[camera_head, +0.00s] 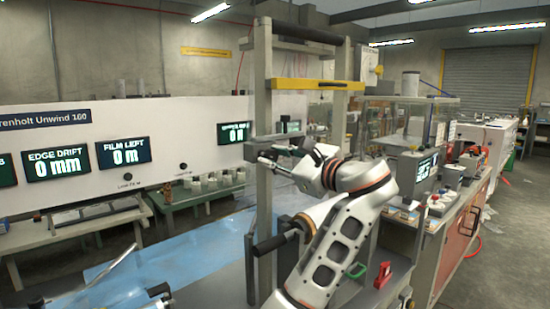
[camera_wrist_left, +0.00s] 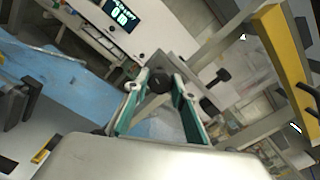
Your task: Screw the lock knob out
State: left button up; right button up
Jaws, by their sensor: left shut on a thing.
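The lock knob (camera_wrist_left: 159,83) is a round black knob. In the left wrist view it sits between the green-lined fingers of my left gripper (camera_wrist_left: 158,95), which is shut on it. In the head view my left gripper (camera_head: 269,160) reaches leftward to the grey upright post of the frame. The knob is small there and mostly hidden by the fingers, so its thread and how far it stands out cannot be told. My right gripper is not in view.
A yellow bar (camera_head: 308,85) crosses the grey frame above my gripper. A black-ended roller (camera_head: 275,243) juts out below it. Blue film (camera_head: 205,235) lies behind to the left. A white panel (camera_head: 75,175) shows screens reading 0 mm and 0 m.

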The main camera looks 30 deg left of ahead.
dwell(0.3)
pick_arm(q)
jog(key=o, duration=1.1)
jog(key=shift+r, duration=0.1)
notch_tip(320, 180, up, 10)
jog(key=shift+f, duration=0.1)
